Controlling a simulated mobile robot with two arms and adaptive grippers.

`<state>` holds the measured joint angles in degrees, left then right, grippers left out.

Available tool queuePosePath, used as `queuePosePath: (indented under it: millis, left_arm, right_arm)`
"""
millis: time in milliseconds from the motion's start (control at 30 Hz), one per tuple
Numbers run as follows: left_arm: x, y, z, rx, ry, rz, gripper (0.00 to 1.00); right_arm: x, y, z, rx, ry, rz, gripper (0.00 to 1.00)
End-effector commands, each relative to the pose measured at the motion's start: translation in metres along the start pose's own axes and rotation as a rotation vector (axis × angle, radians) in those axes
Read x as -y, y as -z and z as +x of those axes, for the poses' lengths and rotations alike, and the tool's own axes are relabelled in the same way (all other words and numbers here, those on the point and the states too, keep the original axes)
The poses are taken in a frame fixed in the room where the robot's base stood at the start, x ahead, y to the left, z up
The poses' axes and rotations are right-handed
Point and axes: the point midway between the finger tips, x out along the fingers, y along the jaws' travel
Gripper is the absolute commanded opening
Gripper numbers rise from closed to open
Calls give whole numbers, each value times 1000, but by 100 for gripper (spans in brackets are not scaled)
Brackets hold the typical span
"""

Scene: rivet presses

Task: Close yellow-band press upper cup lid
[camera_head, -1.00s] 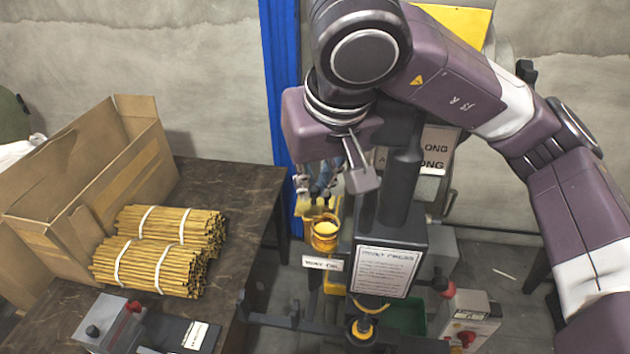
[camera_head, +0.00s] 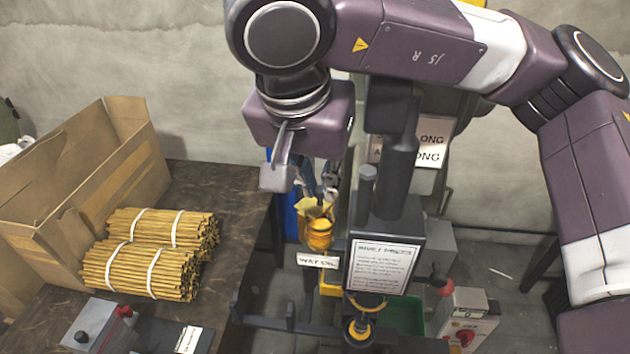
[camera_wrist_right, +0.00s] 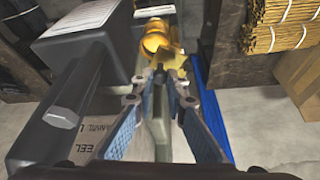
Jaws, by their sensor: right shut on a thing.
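The yellow oil cup (camera_head: 319,238) sits on the left side of the dark press (camera_head: 408,228), which has yellow rings lower down. Its yellow lid (camera_head: 306,208) stands tilted up above the cup, not flat on the rim. My right gripper (camera_head: 320,203) reaches down to the lid from above, its fingers partly hidden by the wrist. In the right wrist view, the fingertips (camera_wrist_right: 173,76) come together at the lid (camera_wrist_right: 173,58), with the cup (camera_wrist_right: 156,42) just beyond. The gripper is shut on the lid; the exact contact is hard to see. My left gripper is out of view.
A white label (camera_head: 318,261) hangs below the cup and a printed sheet (camera_head: 383,267) is on the press front. A dark table (camera_head: 225,190) at left carries tied stick bundles (camera_head: 150,268) and a cardboard box (camera_head: 85,165). A control box (camera_head: 467,322) stands at lower right.

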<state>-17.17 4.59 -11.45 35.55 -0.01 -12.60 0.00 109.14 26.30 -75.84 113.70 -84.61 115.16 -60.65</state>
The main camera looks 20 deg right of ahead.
Motion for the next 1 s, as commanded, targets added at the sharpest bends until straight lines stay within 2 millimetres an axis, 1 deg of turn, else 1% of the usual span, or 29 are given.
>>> queuePosePath:
  millis: [600, 800, 1000]
  left_arm:
    - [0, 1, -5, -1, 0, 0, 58]
    - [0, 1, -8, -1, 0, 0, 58]
    - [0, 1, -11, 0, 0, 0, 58]
  right_arm:
    - [-9, -12, -7, -1, -223, 539, 0]
    - [-10, -16, -8, 0, -288, 696, 0]
    - [-10, -20, -10, 0, -337, 815, 0]
